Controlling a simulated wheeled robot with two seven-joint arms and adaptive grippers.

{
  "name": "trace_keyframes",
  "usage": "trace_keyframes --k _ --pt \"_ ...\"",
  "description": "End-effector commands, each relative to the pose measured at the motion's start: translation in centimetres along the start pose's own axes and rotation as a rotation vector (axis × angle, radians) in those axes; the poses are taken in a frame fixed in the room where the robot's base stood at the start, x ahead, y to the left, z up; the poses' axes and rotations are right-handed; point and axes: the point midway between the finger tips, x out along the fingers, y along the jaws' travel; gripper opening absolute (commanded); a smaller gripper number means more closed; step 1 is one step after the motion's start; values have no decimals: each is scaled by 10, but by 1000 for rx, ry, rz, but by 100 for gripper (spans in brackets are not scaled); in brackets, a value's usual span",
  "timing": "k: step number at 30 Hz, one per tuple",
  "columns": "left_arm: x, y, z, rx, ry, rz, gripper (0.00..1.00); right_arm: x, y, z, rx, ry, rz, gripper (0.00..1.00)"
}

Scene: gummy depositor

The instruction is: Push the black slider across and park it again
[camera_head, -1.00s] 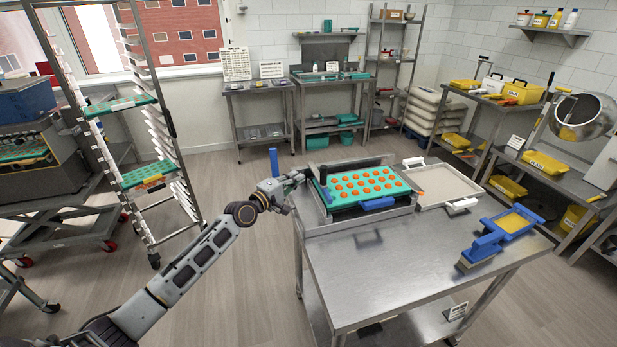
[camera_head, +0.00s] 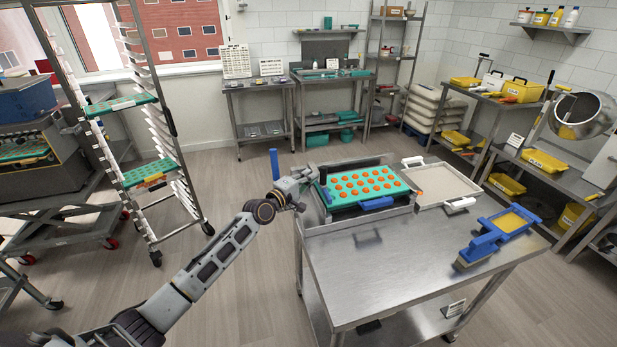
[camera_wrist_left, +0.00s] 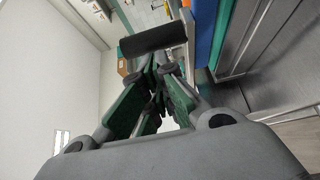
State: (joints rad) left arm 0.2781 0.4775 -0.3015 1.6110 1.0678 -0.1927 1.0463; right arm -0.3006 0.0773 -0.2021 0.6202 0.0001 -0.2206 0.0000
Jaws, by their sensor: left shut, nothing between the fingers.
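The black slider (camera_head: 352,163) lies along the back edge of the depositor, behind the green mold (camera_head: 345,190) with its rows of orange gummies. In the left wrist view a black cylindrical grip (camera_wrist_left: 153,40) on a grey bracket sits just ahead of the fingers. I take it to be the slider's grip. My left gripper (camera_head: 313,173) is shut and empty at the back left corner of the depositor, and its fingers (camera_wrist_left: 155,85) point at the grip. They look very close to it; I cannot tell whether they touch. My right gripper is not in view.
The depositor stands on a steel table (camera_head: 400,265). A pale tray (camera_head: 447,184) and a blue tool with a yellow part (camera_head: 492,240) lie to its right. A blue upright post (camera_head: 274,163) stands behind my left wrist. A tall rack (camera_head: 150,130) stands at left. The table's front is clear.

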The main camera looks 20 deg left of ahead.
Motion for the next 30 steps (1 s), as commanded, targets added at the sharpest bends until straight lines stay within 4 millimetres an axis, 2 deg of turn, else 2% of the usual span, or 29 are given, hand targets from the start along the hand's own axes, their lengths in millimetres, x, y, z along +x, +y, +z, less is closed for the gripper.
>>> trace_keyframes --k 14,20,30 --pt "9 2 7 -2 -1 3 0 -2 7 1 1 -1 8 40" --pt "26 2 18 -3 -2 3 0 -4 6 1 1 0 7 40" --pt "66 1 46 -4 -3 2 0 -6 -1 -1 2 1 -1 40"
